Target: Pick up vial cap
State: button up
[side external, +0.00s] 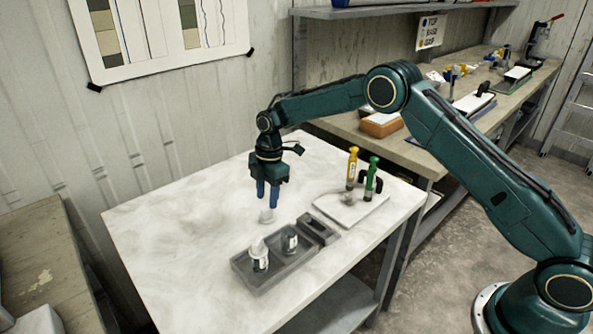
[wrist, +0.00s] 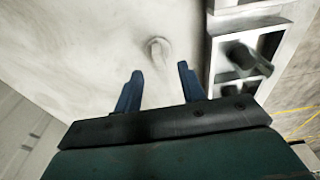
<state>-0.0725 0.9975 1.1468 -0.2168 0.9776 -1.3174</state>
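A small white vial cap (side external: 267,216) lies on the pale tabletop (side external: 180,240), just beyond the grey tray. It also shows blurred in the wrist view (wrist: 158,47), ahead of the fingers and roughly centred between them. My gripper (side external: 267,198) points down just above the cap, apart from it as far as I can tell. Its two blue fingers are spread with nothing between them; in the wrist view the open gap (wrist: 160,75) is clear. The grey tray (side external: 268,288) holds a white-capped vial (side external: 259,256) and a vial without a visible cap (side external: 290,240).
A white board (side external: 335,216) with a yellow-handled tool (side external: 351,167) and a green-handled tool (side external: 371,176) is right of the gripper. A workbench (side external: 410,155) with several items runs behind. The left of the table is clear.

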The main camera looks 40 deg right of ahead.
aim_at(267, 208)
jog(key=shift+f, duration=0.1)
jog(key=shift+a+f, duration=0.2)
jog(key=shift+f, duration=2.3)
grip_shut()
